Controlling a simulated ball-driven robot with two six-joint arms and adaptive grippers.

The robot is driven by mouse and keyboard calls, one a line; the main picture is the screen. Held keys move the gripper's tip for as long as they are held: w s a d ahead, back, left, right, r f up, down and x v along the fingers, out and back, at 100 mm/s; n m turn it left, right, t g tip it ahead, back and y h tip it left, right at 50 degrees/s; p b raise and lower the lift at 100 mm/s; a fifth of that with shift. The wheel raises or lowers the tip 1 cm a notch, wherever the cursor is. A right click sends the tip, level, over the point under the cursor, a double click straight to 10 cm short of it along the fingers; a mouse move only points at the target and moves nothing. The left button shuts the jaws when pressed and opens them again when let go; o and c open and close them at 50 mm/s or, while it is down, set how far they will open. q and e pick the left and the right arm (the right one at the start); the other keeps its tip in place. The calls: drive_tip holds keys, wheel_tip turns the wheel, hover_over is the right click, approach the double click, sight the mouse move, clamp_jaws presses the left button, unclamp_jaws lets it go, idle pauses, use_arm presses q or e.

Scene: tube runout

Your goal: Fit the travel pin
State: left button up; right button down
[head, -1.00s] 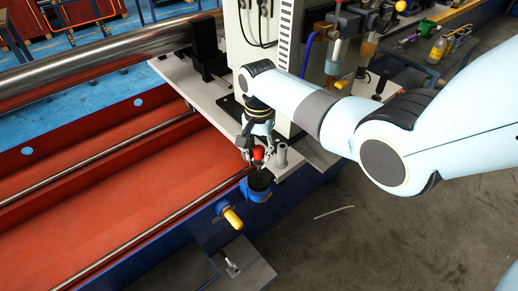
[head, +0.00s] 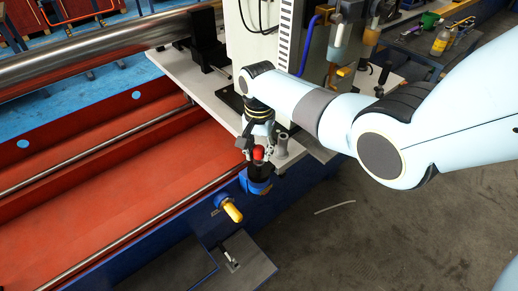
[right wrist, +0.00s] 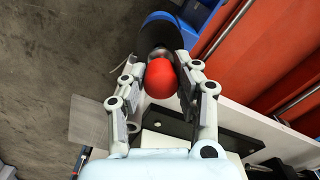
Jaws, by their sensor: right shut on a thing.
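My right gripper (head: 257,150) is shut on a red ball knob (head: 258,153). The right wrist view shows the same knob (right wrist: 161,79) between the two fingers (right wrist: 161,82), with a silver collar beyond it. A black round part (head: 260,172) in a blue holder (head: 257,186) is just below the knob at the machine's edge. A small metal pin-like piece (head: 230,258) lies on a dark shelf (head: 245,268) lower down. I cannot tell which piece is the travel pin, or whether the knob is seated in the black part. My left gripper is not in view.
A grey post (head: 281,144) stands close right of the gripper on the pale plate (head: 190,80). The white column (head: 250,35) rises behind. Bare floor (head: 370,240) is at the lower right.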

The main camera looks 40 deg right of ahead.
sight(259, 159)
drive_tip(key=shift+f+b, duration=1)
drive_tip(key=shift+f, duration=0.4)
drive_tip(key=c, duration=1.4)
unclamp_jaws()
drive_tip(key=shift+f, duration=0.15)
drive_tip(key=shift+c, duration=0.2)
drive_tip(key=o, duration=0.5)
drive_tip(key=shift+o, duration=0.2)
wheel_tip(259, 159, up, 12)
drive_tip(key=shift+r, duration=0.1)
